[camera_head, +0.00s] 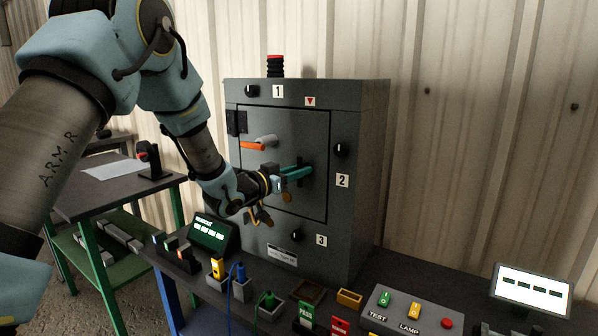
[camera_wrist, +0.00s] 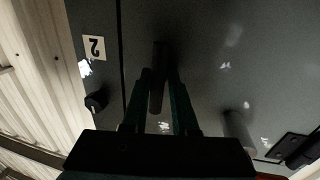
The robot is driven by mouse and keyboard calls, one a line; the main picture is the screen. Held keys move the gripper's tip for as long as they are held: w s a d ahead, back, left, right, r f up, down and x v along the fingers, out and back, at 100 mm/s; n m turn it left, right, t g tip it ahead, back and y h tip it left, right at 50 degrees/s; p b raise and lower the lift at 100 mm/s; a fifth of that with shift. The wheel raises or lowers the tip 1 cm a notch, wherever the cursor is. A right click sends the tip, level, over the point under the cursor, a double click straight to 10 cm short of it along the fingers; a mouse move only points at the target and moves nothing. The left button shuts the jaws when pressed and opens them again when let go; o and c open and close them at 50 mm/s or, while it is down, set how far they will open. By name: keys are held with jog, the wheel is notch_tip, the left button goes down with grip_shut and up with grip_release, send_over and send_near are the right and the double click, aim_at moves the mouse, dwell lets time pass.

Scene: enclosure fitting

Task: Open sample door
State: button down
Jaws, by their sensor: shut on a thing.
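The sample door (camera_head: 285,125) is the large panel in the front of the grey cabinet (camera_head: 355,225). It looks flush with the front. My gripper (camera_head: 302,172), with green fingers, reaches in from the left at the door's right half. In the wrist view its two fingers (camera_wrist: 161,92) are shut on a dark bar-like handle (camera_wrist: 156,98), which stands between them. The handle is mostly hidden by the gripper in the head view. A grey cylinder with an orange lever (camera_head: 252,147) is on the door's upper left. Knobs marked 1 (camera_head: 252,91), 2 (camera_head: 340,150) and 3 (camera_head: 296,236) sit around the door.
A red-topped beacon or button (camera_head: 275,65) stands on the cabinet. In front, the bench holds a readout screen (camera_head: 210,234), small bins, and a control box (camera_head: 410,312) with TEST and LAMP switches. A tablet-like display (camera_head: 532,290) is at right. A side table (camera_head: 110,190) stands left.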

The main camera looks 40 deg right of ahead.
jog(key=shift+n, duration=0.3)
jog(key=n+b, duration=0.2)
jog(key=n, duration=0.1)
jog(key=shift+w+f+n+h, duration=0.1)
jog(key=shift+n+h, duration=0.2)
jog(key=shift+h, duration=0.1)
jog(key=n+t+b, duration=0.1)
jog(key=n, duration=0.4)
jog(key=shift+h, duration=0.3)
jog(key=n+t+b, duration=0.1)
jog(key=n, duration=0.4)
jog(key=shift+f, duration=0.1)
jog(key=shift+n+t+b, duration=0.3)
jog(key=shift+n+t, duration=0.6)
jog(key=shift+n, duration=1.5)
